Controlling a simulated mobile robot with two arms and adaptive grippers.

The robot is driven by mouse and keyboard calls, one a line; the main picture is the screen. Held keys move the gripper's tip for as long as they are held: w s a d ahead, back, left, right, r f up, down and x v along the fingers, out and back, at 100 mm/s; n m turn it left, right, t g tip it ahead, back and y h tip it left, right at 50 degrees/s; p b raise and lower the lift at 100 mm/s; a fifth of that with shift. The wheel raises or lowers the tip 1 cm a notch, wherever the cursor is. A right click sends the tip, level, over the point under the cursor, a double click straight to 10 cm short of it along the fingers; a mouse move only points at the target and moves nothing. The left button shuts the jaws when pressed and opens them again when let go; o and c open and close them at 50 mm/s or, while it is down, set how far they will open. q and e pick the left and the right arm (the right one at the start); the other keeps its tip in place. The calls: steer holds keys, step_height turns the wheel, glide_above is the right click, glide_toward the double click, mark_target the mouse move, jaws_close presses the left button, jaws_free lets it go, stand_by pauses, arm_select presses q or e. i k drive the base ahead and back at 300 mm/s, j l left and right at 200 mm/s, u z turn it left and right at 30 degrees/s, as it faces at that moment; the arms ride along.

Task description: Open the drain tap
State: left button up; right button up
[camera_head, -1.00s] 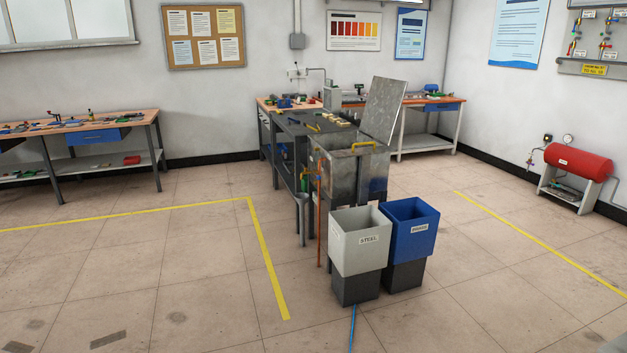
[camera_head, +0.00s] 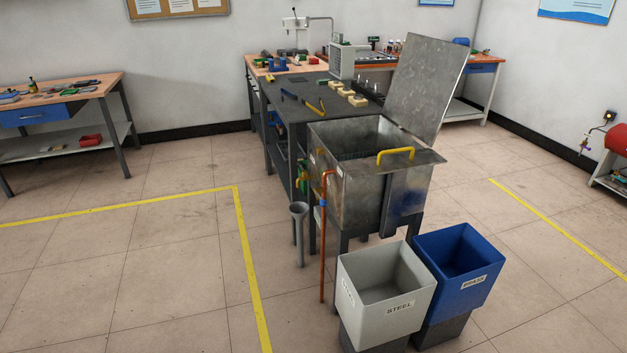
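A grey metal tank (camera_head: 360,185) stands on legs at the end of a dark workbench, with its lid (camera_head: 428,85) tilted up and open. A small green and yellow fitting (camera_head: 303,180) sits low at the tank's left side; it may be the drain tap, but it is too small to tell its handle position. Below it a grey funnel-topped pipe (camera_head: 298,212) stands upright. An orange-brown pipe (camera_head: 323,240) runs down the tank's front left corner to near the floor. Neither of my grippers shows.
A grey STEEL bin (camera_head: 385,290) and a blue BRASS bin (camera_head: 465,255) stand in front of the tank. The dark workbench (camera_head: 300,100) extends behind it. Floor left of the tank is open, marked by a yellow line (camera_head: 246,255).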

mark_target(304, 174)
steer(key=i+u, duration=0.1)
steer(key=i, duration=0.5)
steer(key=i+j+u, duration=0.1)
steer(key=i+j, duration=0.75)
steer(key=i, duration=0.2)
steer(key=i+j+u, duration=0.15)
steer(key=i+j, duration=0.25)
steer(key=i, duration=0.15)
steer(key=i+j+u, duration=0.1)
steer(key=i+j, duration=0.25)
steer(key=i, duration=0.2)
